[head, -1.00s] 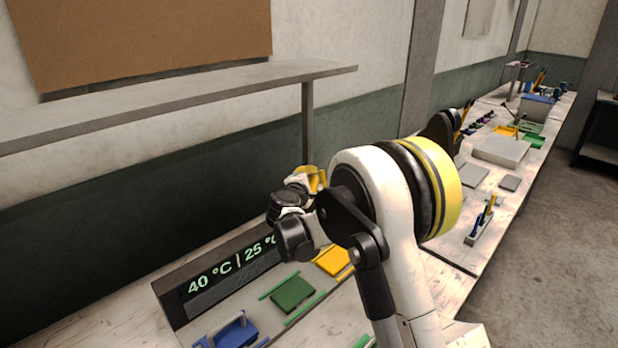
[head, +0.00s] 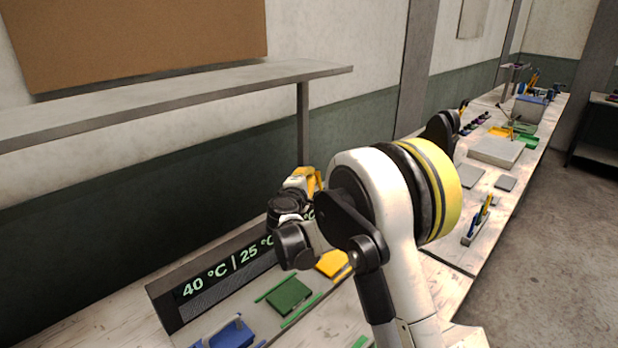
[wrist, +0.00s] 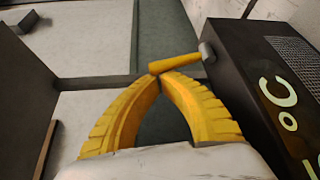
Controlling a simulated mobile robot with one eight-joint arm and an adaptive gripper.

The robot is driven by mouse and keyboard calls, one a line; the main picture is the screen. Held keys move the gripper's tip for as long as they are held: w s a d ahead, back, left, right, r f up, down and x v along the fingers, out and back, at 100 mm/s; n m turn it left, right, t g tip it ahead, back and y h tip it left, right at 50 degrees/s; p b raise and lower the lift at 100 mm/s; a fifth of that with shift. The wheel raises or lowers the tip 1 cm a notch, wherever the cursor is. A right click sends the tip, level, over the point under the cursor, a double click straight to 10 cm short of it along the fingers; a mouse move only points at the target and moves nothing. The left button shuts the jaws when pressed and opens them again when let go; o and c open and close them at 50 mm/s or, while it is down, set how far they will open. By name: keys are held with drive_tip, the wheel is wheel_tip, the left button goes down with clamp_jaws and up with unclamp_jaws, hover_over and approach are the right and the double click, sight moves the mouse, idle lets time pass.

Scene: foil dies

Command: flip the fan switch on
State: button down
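A black box with a green readout (head: 222,274) stands on the bench; the wrist view shows its near end (wrist: 240,75). A short yellow lever (wrist: 176,63) sticks out from a grey pivot (wrist: 207,52) on that end and points left in the wrist view. I take it for the fan switch; no label shows. My gripper (wrist: 160,74) has its yellow fingers arched together with the tips meeting, right by the lever's free end. I cannot tell whether they touch it. In the head view my gripper (head: 308,181) is partly hidden by my wrist, and the lever is hidden.
A grey shelf (head: 180,95) on a post (head: 303,125) runs above the bench, close behind my gripper. Blue (head: 232,333), green (head: 288,294) and yellow (head: 332,263) blocks lie in front of the box. More items stand along the bench at right.

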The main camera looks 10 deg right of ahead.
drive_tip(key=shift+s, duration=0.1)
drive_tip(key=m+t+b, duration=0.1)
drive_tip(key=s+d+m+b, duration=0.1)
drive_tip(key=m, duration=0.1)
drive_tip(key=shift+s+d+r+t+h, duration=0.1)
drive_tip(key=shift+s+r+t+h, duration=0.2)
drive_tip(key=shift+r+t+h, duration=0.1)
drive_tip(key=shift+s+d+r+m, duration=0.1)
drive_tip(key=shift+s+r+m, duration=0.1)
drive_tip(key=shift+m, duration=0.1)
drive_tip(key=shift+f, duration=0.1)
drive_tip(key=v, duration=1.2)
drive_tip(key=shift+f, duration=0.1)
